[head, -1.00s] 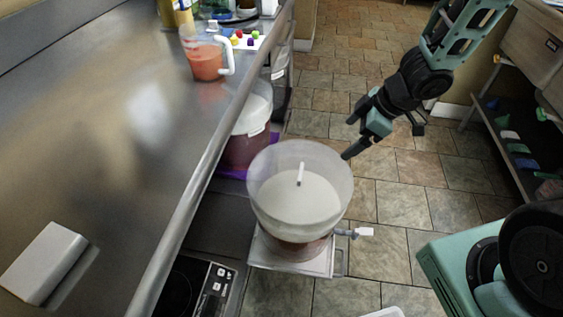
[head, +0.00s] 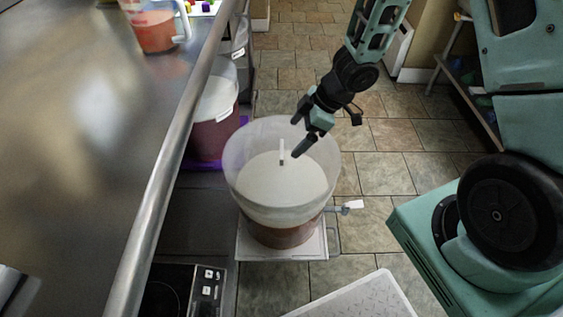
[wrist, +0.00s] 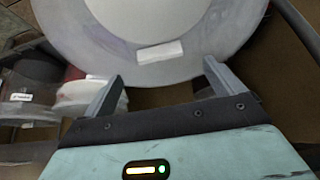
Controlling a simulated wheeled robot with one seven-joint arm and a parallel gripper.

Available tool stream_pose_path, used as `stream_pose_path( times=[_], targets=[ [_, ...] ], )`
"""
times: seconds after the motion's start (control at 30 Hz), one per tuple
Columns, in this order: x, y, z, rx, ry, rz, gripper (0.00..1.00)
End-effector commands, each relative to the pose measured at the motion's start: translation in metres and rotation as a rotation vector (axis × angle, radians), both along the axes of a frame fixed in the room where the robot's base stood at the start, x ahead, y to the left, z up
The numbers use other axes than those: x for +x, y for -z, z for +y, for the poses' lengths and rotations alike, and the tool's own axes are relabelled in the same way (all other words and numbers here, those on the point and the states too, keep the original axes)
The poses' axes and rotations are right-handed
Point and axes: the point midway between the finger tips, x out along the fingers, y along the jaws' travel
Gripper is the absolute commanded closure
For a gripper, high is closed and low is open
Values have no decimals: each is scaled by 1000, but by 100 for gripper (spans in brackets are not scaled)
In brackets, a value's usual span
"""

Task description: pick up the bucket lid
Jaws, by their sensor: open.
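The bucket (head: 285,232), cloudy and see-through with red-brown contents low down, stands in the middle of the head view. A pale round disc (head: 268,190), which looks like the lid, shows within its rim, with a thin upright white piece (head: 282,150) near its far side. My gripper (head: 300,132) is open and empty by the bucket's far right rim, close to the white piece; I cannot tell if they touch. In the wrist view the fingers (wrist: 163,75) point at the round bucket top, with a white rectangle (wrist: 160,52) just ahead between them.
A second bucket (head: 208,135) with reddish contents stands behind on a purple mat. The steel counter (head: 90,140) and its rail lie on the left, with a jug (head: 153,30) of orange liquid on it. A tap (head: 345,207) sticks out right of the bucket. Tiled floor is clear beyond.

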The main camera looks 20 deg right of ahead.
Motion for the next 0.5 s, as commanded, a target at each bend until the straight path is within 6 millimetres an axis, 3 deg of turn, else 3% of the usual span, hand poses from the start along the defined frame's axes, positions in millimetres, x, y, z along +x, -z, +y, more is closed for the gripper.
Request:
stream_pose_path(
  times=[0.27,0.5],
  targets=[
    [3,16,9,0,0,1,6],
    [12,46,26,-2,0,2,6]
  ],
)
